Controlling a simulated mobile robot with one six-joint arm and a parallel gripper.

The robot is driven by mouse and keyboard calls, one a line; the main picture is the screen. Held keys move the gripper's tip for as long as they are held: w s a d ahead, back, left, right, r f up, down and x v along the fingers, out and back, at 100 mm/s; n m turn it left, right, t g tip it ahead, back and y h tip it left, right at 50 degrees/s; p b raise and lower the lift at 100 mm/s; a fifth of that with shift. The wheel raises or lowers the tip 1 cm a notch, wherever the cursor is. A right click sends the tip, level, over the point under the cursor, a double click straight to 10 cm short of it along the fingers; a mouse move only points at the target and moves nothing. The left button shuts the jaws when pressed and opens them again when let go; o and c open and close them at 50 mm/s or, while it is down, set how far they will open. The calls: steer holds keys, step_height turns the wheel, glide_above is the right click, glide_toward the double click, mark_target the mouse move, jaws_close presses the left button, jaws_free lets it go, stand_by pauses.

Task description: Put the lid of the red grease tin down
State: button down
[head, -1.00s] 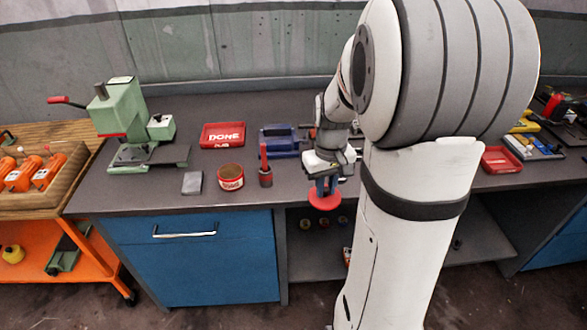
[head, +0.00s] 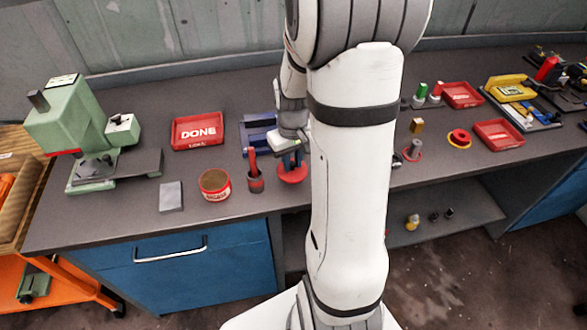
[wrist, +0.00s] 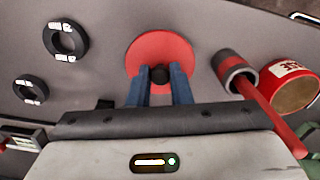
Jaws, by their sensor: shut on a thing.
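My gripper (head: 290,158) is shut on the black knob of the red round lid (wrist: 150,48). The lid also shows in the head view (head: 292,174), level, at or just above the bench top; I cannot tell if it touches. The open red grease tin (head: 214,185) stands upright on the bench to the left. It shows at the right of the wrist view (wrist: 293,88). Between tin and lid stands a dark cup (head: 256,184) with a red-handled tool (head: 251,161) in it.
A red DONE tray (head: 198,131), a blue case (head: 258,135) and a green press (head: 80,130) stand around the tin. A grey plate (head: 171,196) lies left of it. Two dark rings (wrist: 66,40) lie beside the lid. My arm hides part of the bench.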

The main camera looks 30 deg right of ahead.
mark_target(293, 170)
steer(key=shift+s+f, duration=0.1)
steer(key=shift+f, duration=1.85)
steer(key=shift+f, duration=0.2)
steer(key=c, duration=1.3)
jaws_free()
step_height(293, 170, up, 12)
steer(key=shift+r, duration=0.1)
steer(key=s+a+r+t, duration=0.1)
steer(key=s+a+r, duration=0.1)
steer(key=s+a, duration=0.2)
steer(key=s+a+r+t, duration=0.1)
steer(key=s+a+r, duration=0.1)
steer(key=s+a, duration=0.1)
steer(key=s+a+r+t, duration=0.1)
steer(key=s+a+r, duration=0.1)
steer(key=s+a, duration=0.2)
steer(key=shift+s+a+r, duration=0.15)
steer(key=shift+s+a, duration=0.05)
steer(key=shift+s, duration=0.2)
steer(key=shift+s+a+r, duration=0.1)
steer(key=shift+s+a, duration=0.05)
steer(key=shift+s, duration=0.25)
